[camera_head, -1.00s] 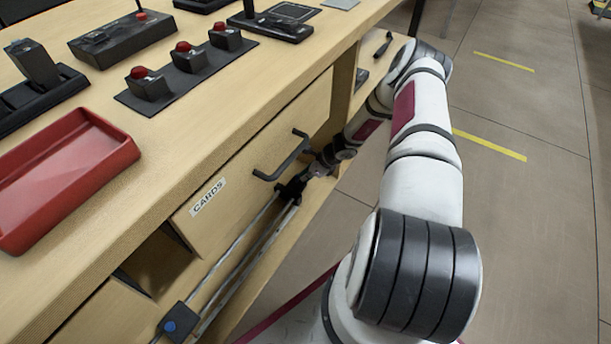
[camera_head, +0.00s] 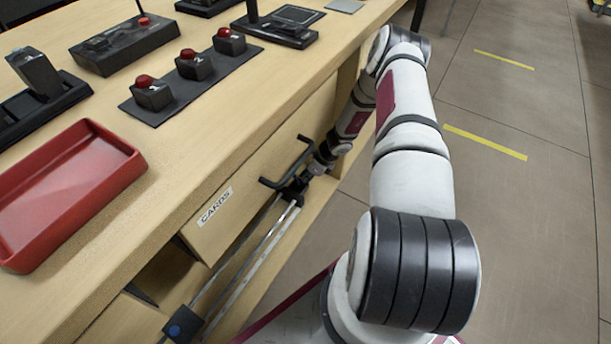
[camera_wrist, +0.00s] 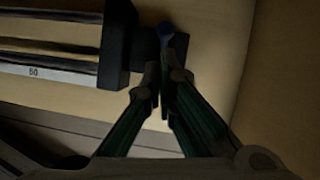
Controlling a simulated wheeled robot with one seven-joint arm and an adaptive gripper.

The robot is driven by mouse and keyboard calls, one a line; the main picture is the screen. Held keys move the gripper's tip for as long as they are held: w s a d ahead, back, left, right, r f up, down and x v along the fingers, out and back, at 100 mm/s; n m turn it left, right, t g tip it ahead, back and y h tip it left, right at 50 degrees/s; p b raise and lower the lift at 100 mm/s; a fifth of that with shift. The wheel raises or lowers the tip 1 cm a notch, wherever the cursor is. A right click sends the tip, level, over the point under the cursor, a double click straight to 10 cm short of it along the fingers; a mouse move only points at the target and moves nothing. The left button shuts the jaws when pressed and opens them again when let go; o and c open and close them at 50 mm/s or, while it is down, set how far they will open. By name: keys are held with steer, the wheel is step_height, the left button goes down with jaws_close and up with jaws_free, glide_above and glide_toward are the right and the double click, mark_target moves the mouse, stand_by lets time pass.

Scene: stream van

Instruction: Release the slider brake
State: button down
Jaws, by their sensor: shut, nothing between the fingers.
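The slider is a pair of pale rails (camera_head: 245,265) running below the drawer front. At its near left end a dark block (camera_head: 185,325) carries a round blue button. At its far end a dark block (camera_wrist: 117,45) shows in the wrist view, with a scale marked 50 beside it. A small dark part with a blue tip (camera_wrist: 166,30) stands just right of that block. Which part is the brake I cannot tell. My gripper (camera_wrist: 164,80) is shut and empty, its fingertips close below the blue tip; contact is unclear. In the head view my gripper (camera_head: 300,185) is at the far rail end, partly hidden.
The CARDS drawer (camera_head: 240,195) with its black handle (camera_head: 289,166) is right above my gripper. The desk top holds a red tray (camera_head: 60,195), a panel of red buttons (camera_head: 195,68) and black control boxes (camera_head: 122,45). Open floor (camera_head: 530,220) lies to the right.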

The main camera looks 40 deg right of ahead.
steer(key=shift+r, duration=0.15)
steer(key=shift+r+p, duration=0.5)
steer(key=shift+r, duration=0.15)
